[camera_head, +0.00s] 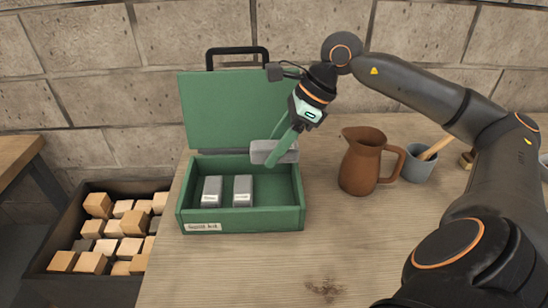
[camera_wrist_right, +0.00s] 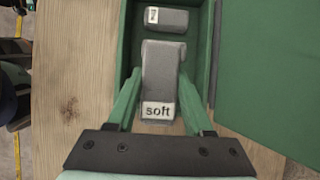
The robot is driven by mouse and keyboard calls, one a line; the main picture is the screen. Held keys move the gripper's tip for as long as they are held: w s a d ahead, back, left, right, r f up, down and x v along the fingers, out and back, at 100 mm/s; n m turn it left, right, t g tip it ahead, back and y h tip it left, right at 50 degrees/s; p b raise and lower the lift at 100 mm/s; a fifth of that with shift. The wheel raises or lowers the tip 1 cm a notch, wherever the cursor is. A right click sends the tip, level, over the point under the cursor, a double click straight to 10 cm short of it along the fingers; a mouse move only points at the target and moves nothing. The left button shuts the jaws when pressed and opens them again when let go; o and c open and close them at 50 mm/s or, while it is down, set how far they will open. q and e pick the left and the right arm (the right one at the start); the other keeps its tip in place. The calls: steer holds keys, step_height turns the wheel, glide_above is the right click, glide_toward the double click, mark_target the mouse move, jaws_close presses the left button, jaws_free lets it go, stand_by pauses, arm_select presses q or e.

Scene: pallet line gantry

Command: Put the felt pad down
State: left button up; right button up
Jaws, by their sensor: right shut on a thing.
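The felt pad seems to be the grey block marked "soft" (camera_wrist_right: 158,82), between the green fingers of my right gripper (camera_wrist_right: 160,98). In the head view my right gripper (camera_head: 276,151) is shut on this grey block (camera_head: 262,152), over the back right part of the open green box (camera_head: 255,219). I cannot tell whether the block touches the box. Two other grey labelled blocks, a left one (camera_head: 212,191) and a right one (camera_head: 243,190), stand inside the box. One labelled block (camera_wrist_right: 167,24) also shows in the right wrist view. My left gripper is not in view.
The box's lid (camera_head: 225,105) stands open at the back. A brown jug (camera_head: 362,165) and a grey cup (camera_head: 417,166) with a wooden tool stand to the right. A dark crate (camera_head: 42,276) of wooden blocks is at the left. The front of the table (camera_head: 250,270) is clear.

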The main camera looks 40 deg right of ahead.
steer(key=shift+w+d+f, duration=0.1)
steer(key=shift+w+f, duration=0.1)
steer(key=shift+f, duration=0.1)
steer(key=f, duration=0.2)
steer(key=shift+w+d+f, duration=0.2)
steer(key=shift+f, duration=0.15)
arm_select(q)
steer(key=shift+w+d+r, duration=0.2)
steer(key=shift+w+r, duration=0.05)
arm_select(e)
steer(key=shift+f, duration=0.45)
steer(key=shift+f+b, duration=0.65)
steer(key=shift+b, duration=0.15)
steer(key=o, duration=1.2)
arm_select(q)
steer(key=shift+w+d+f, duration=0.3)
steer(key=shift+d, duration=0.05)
